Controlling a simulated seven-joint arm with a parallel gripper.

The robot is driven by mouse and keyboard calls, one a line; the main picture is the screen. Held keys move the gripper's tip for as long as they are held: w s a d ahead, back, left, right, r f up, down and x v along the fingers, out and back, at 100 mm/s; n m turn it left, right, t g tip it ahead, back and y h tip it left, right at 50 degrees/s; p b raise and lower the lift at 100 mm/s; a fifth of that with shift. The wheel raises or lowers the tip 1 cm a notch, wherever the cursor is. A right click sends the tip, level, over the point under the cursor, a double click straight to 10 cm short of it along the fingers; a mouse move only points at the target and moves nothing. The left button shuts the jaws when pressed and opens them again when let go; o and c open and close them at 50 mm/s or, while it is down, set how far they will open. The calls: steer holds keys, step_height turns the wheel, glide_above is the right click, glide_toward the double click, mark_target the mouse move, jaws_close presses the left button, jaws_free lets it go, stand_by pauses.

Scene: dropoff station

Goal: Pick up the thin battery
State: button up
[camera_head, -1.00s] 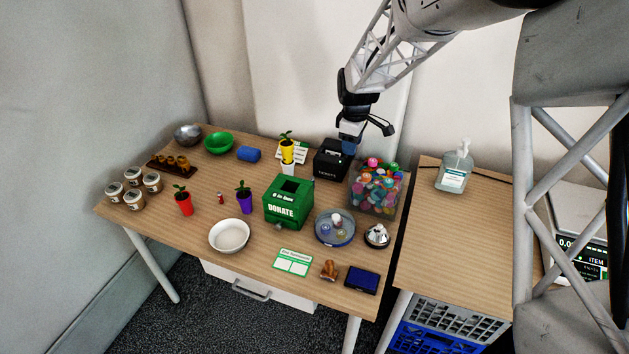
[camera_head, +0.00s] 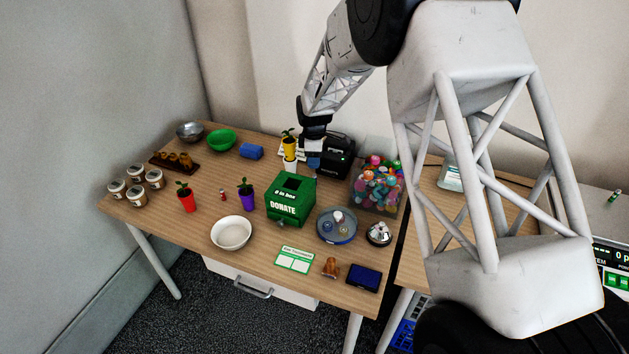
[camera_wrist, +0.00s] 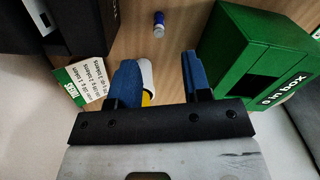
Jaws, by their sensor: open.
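A small slim cylinder (camera_wrist: 158,22), blue with a pale end, is on the table in the wrist view and looks like a battery. It lies ahead of my gripper (camera_wrist: 160,64), whose two blue fingers are apart and empty. In the head view my gripper (camera_head: 313,165) hangs behind the green donation box, and I cannot make out that cylinder there. A small red and white cylinder (camera_head: 222,195) stands left of the purple pot. A small green and dark cylinder (camera_head: 614,197) is at the far right. I cannot tell their kinds for certain.
The green donation box (camera_wrist: 255,55) is close on the right of the wrist view. A yellow and white pot (camera_wrist: 146,78) is partly under my left finger. A tokens sign (camera_wrist: 85,75) is at left. A black printer (camera_head: 337,158) and a clear bin of colorful balls (camera_head: 378,186) stand nearby.

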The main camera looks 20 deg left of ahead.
mark_target(314, 175)
steer(key=shift+f, duration=1.3)
steer(key=shift+f, duration=2.6)
jaws_close()
